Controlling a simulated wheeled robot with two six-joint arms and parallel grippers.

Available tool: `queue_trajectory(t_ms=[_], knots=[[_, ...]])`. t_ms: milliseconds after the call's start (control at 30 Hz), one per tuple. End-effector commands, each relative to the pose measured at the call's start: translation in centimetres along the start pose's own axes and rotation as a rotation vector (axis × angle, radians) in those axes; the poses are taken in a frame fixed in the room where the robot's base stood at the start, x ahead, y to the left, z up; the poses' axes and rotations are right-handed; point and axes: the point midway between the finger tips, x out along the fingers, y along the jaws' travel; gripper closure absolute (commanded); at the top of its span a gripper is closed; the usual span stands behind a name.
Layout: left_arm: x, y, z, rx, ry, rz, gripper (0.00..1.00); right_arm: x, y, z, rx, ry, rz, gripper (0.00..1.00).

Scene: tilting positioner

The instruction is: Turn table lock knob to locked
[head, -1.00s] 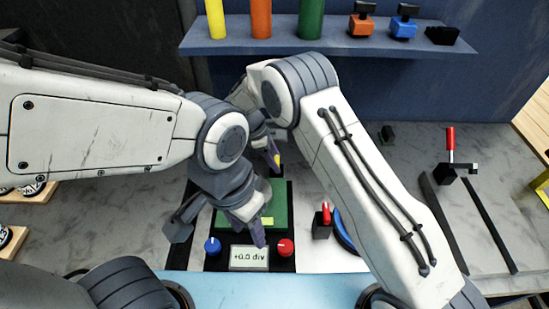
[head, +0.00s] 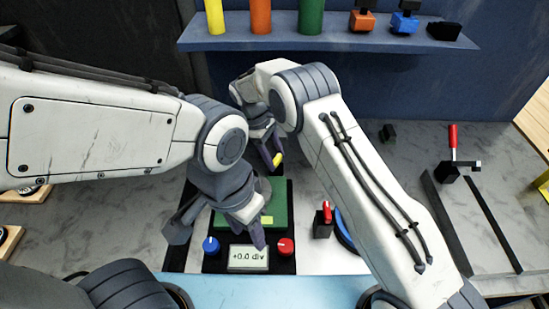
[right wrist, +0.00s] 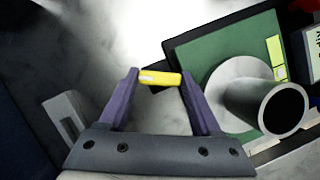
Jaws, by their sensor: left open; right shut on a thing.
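Two knobs stand at the front of the positioner, a blue knob (head: 211,246) left of the display (head: 248,258) and a red knob (head: 285,247) right of it. I cannot tell which is the table lock. The display reads +0.0 div. My left gripper (head: 217,236) is open and empty above the front of the green plate (head: 279,205), its fingers near the knobs. My right gripper (head: 270,157) is behind the plate, shut on a small yellow piece (head: 277,159). The piece also shows between its fingertips in the right wrist view (right wrist: 160,78).
A grey hollow cylinder (right wrist: 265,103) stands on the green plate. Right of the positioner are a red-handled switch (head: 326,218) and a blue round part (head: 345,232). A red-handled clamp (head: 453,165) stands farther right. A shelf (head: 330,44) with coloured cylinders spans the back.

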Motion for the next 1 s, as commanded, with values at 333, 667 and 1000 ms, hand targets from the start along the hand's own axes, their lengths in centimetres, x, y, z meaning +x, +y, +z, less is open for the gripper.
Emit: queue_trajectory(t_ms=[333, 667, 1000], knots=[[0.8, -0.1, 0.0, 0.000, 0.000, 0.000, 0.50, -0.1, 0.3, 0.0, 0.308, 0.005, -0.126, 0.91], [1.2, -0.1, 0.1, 0.001, 0.000, 0.000, 0.50, -0.1, 0.5, 0.1, 0.597, 0.005, -0.246, 0.91], [1.4, -0.1, 0.1, 0.001, 0.000, 0.000, 0.50, -0.1, 0.7, 0.2, 0.852, 0.007, -0.352, 0.91]])
